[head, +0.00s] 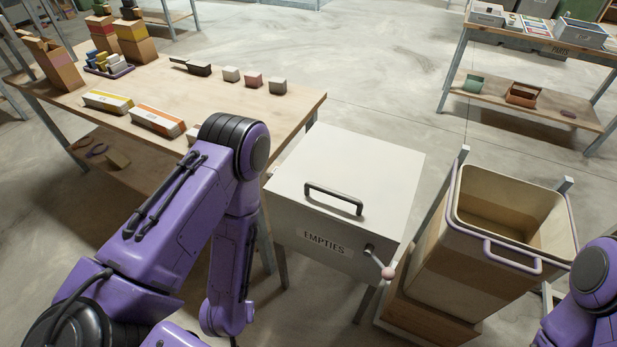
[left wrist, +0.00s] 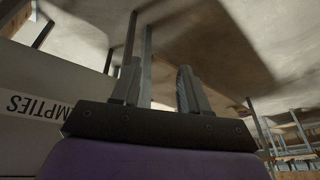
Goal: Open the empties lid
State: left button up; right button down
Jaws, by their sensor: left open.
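The empties bin is a white box with an EMPTIES label (head: 324,243) on its front. Its flat white lid (head: 350,160) is down, with a dark bar handle (head: 333,198) on top. A small metal crank with a pink knob (head: 388,272) sticks out at the front right. The label also shows upside down in the left wrist view (left wrist: 38,106). My left gripper (left wrist: 158,88) is open and empty, low beside the bin's front and apart from the handle; it is hidden in the head view. My right gripper is out of view; only that arm's edge shows at the lower right.
A wooden table (head: 300,100) with boxes and small blocks stands left of the bin. A tall open tan container (head: 480,250) with a purple rim stands close on the right. A shelf table (head: 530,45) is at the back right. Bare concrete floor lies behind the bin.

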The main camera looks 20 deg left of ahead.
pick_arm(q)
jog(key=w+d+r+m+h+p, duration=0.1)
jog(key=w+d+r+m, duration=0.15)
jog(key=w, duration=0.45)
jog(key=w+d+r+m+h, duration=0.1)
jog(key=w+d+m+h, duration=0.1)
jog(key=w+m, duration=0.35)
jog(key=m+g+h+p, duration=0.15)
jog(key=m+h, duration=0.25)
jog(key=m, duration=1.2)
send_near(330, 190)
jog(key=shift+t, duration=0.25)
jog(key=x, duration=0.2)
jog(key=p+x, duration=0.1)
jog(key=x, duration=0.2)
jog(key=p+x, duration=0.1)
jog(key=x, duration=0.2)
jog(key=shift+s+d+f, duration=0.1)
jog(key=shift+s+f, duration=0.1)
jog(key=shift+s, duration=0.1)
jog(key=shift+c, duration=0.2)
grip_shut()
